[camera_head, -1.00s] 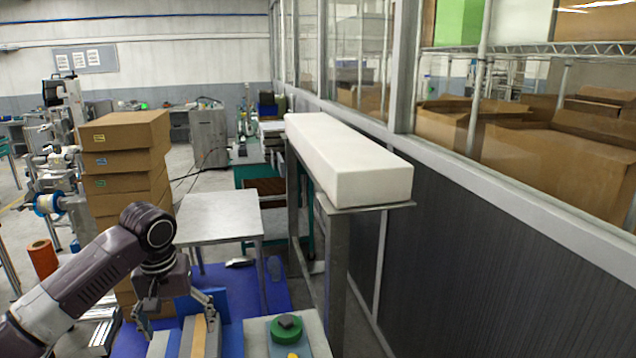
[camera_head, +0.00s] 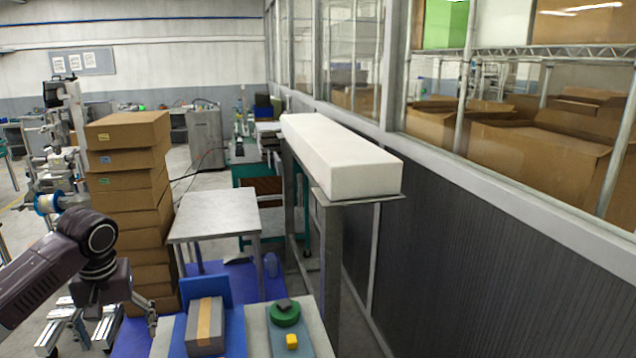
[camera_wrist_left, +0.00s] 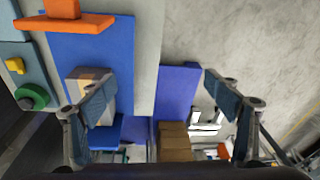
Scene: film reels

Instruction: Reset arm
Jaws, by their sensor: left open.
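My left gripper (camera_head: 128,328) hangs open and empty at the lower left in the head view, left of the blue tray (camera_head: 236,335). Its two fingers are spread wide in the left wrist view (camera_wrist_left: 160,95). A grey block with a tan stripe (camera_head: 205,327) stands on the blue tray, apart from the gripper; it also shows in the left wrist view (camera_wrist_left: 88,78). My right gripper is in neither view.
Right of the tray are a green round piece (camera_head: 285,316) and a yellow block (camera_head: 292,341). Stacked cardboard boxes (camera_head: 130,190) stand behind my left arm. A metal table (camera_head: 215,215) and a long white block (camera_head: 345,165) are farther back. An orange piece (camera_wrist_left: 65,22) shows by the tray.

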